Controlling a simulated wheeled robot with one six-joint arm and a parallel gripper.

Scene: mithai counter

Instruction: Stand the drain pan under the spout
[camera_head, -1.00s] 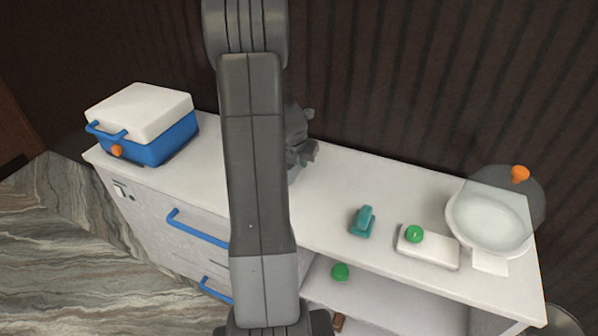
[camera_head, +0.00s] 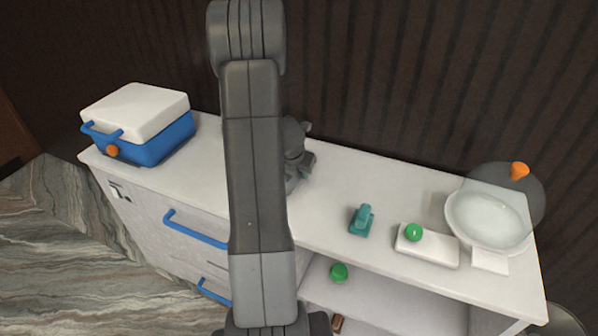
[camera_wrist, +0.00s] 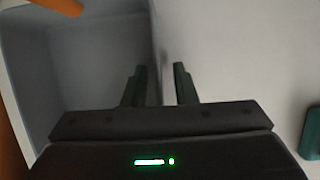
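The cooler box (camera_head: 145,125), blue with a white lid, stands at the left end of the counter. Its orange spout (camera_head: 112,151) is on the front. My gripper shows partly behind my arm in the head view; in the wrist view its two dark fingers (camera_wrist: 160,75) stand apart. A grey open container (camera_wrist: 95,65), likely the drain pan, lies below and left of them. Its pale side wall runs between the fingers, with a gap showing beside it. I cannot tell how deep they reach. The container is hidden behind my arm in the head view.
A teal object (camera_head: 361,220), a white block (camera_head: 427,246) with a green ball (camera_head: 413,232), and a white bowl (camera_head: 490,222) under a clear dome stand on the right. A green ball (camera_head: 338,272) is on the shelf below. Blue drawer handles (camera_head: 195,230) stick out in front.

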